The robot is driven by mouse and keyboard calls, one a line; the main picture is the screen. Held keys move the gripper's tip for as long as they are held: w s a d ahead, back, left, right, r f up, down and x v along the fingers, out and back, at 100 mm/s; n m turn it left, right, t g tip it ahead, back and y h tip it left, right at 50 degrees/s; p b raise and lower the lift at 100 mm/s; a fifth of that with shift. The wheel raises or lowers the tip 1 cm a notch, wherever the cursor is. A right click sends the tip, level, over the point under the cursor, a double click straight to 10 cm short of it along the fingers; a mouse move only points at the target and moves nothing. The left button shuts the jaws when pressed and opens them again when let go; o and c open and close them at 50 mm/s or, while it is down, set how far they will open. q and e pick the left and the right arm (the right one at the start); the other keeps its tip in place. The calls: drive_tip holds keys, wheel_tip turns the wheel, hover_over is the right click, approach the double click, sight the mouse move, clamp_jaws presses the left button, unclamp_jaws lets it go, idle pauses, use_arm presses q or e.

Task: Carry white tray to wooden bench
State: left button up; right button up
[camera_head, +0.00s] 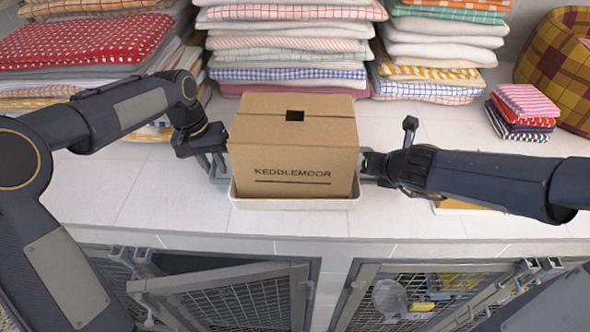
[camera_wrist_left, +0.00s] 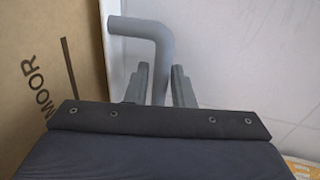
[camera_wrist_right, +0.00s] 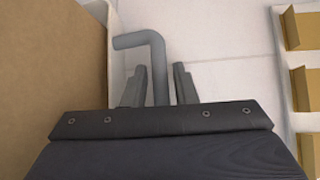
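The white tray (camera_head: 295,204) is at the front edge of the white tiled counter, with a large cardboard box (camera_head: 290,150) marked KEDDLEMOOR standing in it. A grey bent handle sticks out from each end of the tray. My left gripper (camera_head: 212,160) is shut on the left handle (camera_wrist_left: 158,50). My right gripper (camera_head: 368,165) is shut on the right handle (camera_wrist_right: 158,60). Both handles stand between the fingers in the wrist views. I cannot tell whether the tray touches the counter. No wooden bench is in view.
Stacks of folded towels (camera_head: 290,50) line the back of the counter. A small towel pile (camera_head: 523,110) and a plaid basket (camera_head: 558,65) are at the right. Mesh kennel doors (camera_head: 235,298) stand open below the counter front. Something yellow (camera_head: 458,206) lies under my right arm.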

use_arm(q)
drive_tip(key=shift+f, duration=0.3)
use_arm(e)
drive_tip(key=shift+w+f, duration=0.15)
drive_tip(key=shift+w, duration=0.05)
use_arm(q)
clamp_jaws()
use_arm(e)
drive_tip(key=c, duration=0.5)
clamp_jaws()
use_arm(q)
drive_tip(key=shift+r, duration=0.1)
